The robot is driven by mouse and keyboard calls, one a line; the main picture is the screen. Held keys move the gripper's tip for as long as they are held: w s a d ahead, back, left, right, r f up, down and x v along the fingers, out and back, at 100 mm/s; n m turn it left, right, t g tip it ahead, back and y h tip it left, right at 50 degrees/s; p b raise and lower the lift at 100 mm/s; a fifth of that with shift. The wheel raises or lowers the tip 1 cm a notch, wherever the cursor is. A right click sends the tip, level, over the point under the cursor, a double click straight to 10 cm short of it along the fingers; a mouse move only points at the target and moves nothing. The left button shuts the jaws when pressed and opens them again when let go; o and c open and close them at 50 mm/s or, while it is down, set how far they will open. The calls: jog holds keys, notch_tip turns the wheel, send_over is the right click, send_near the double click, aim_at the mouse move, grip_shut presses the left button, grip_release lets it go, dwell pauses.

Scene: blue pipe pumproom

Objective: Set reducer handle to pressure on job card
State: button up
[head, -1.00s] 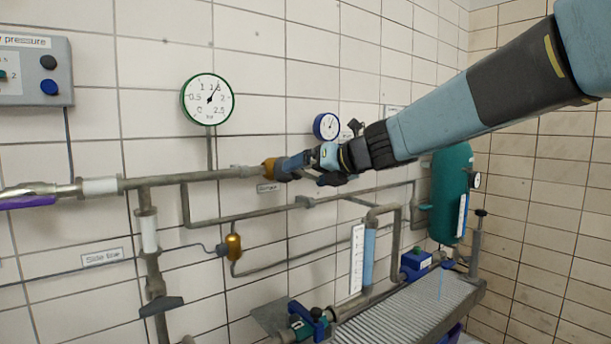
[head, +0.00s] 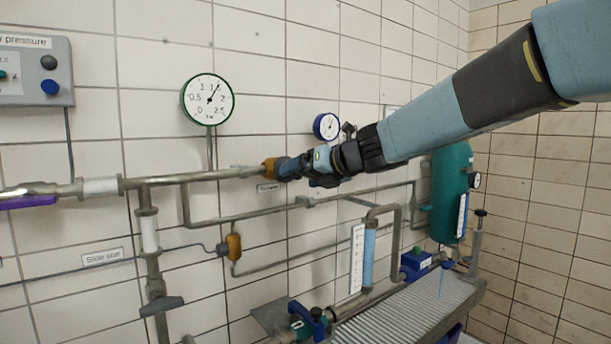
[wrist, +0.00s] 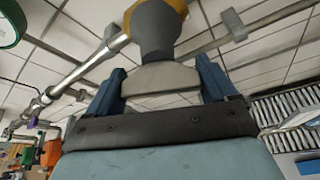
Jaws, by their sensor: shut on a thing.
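The brass reducer (head: 269,167) sits at the right end of the upper grey pipe, above a small wall label (head: 268,188). My gripper (head: 291,167) is at its right side. In the wrist view the fingers (wrist: 158,78) stand on both sides of the grey reducer handle (wrist: 153,77) and are shut on it. The handle joins a dark grey neck (wrist: 158,28) below the brass body. A green-rimmed gauge (head: 208,99) hangs above the pipe, its needle pointing up and right. I cannot make out a job card.
A blue-rimmed gauge (head: 326,126) is on the wall just above my wrist. A lower pipe loop (head: 250,217) runs below the gripper. A ribbed bench (head: 410,300) and a green tank (head: 452,195) stand to the right. A grey control box (head: 35,70) is far left.

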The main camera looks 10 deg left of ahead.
jog(key=shift+r+m+g+y, duration=0.1)
jog(key=shift+m+g+y, duration=0.45)
jog(key=shift+m, duration=0.65)
jog(key=o, duration=0.8)
jog(key=shift+o, duration=0.2)
jog(key=v, duration=1.4)
jog(key=shift+f, duration=0.25)
dwell(0.8)
